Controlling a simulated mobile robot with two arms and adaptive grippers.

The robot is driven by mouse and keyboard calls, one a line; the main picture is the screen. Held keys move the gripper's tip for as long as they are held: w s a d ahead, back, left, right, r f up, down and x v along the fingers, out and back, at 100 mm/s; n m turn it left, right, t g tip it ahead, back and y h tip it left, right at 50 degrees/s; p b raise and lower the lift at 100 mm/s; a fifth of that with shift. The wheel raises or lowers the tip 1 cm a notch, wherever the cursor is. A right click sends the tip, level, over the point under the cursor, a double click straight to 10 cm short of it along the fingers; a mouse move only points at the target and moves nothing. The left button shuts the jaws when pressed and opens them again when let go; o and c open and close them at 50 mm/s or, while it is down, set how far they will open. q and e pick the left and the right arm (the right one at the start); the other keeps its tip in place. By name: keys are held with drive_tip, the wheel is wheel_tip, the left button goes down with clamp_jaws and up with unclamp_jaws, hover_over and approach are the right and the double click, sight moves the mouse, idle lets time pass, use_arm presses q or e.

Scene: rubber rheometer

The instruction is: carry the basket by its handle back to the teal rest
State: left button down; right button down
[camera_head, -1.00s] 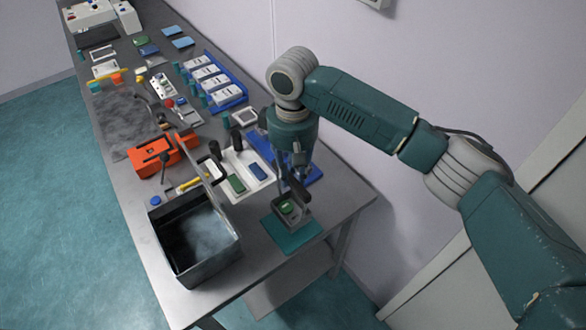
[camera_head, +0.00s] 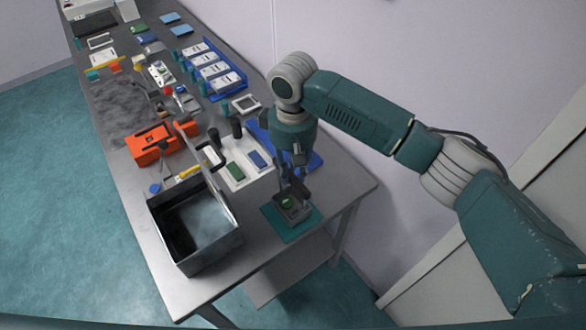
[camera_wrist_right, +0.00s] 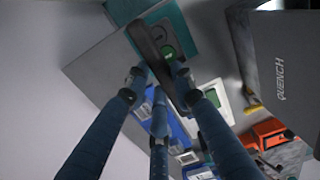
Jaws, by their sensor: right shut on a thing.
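The basket (camera_head: 306,217) is a small grey open tray with a green piece (camera_head: 288,203) in it. It sits over the teal rest (camera_head: 276,231), a flat square at the table's near right corner; whether it touches the rest I cannot tell. My right gripper (camera_head: 291,183) is above the basket, shut on its dark handle. In the right wrist view, the dark handle (camera_wrist_right: 148,48) crosses between the fingers (camera_wrist_right: 160,78), with the green piece and the teal rest (camera_wrist_right: 183,22) beyond. My left gripper is not in view.
A grey open tank (camera_head: 228,250), marked QUENCH in the right wrist view (camera_wrist_right: 285,75), stands left of the rest. A white tray (camera_head: 232,180) with green and blue blocks and a blue tray (camera_head: 315,162) lie behind. An orange device (camera_head: 148,146) is farther left.

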drive_tip(key=shift+f, duration=0.6)
idle(0.5)
drive_tip(key=c, duration=1.4)
unclamp_jaws()
drive_tip(key=shift+f, duration=0.1)
wheel_tip(320, 180, up, 12)
drive_tip(key=shift+r, duration=0.1)
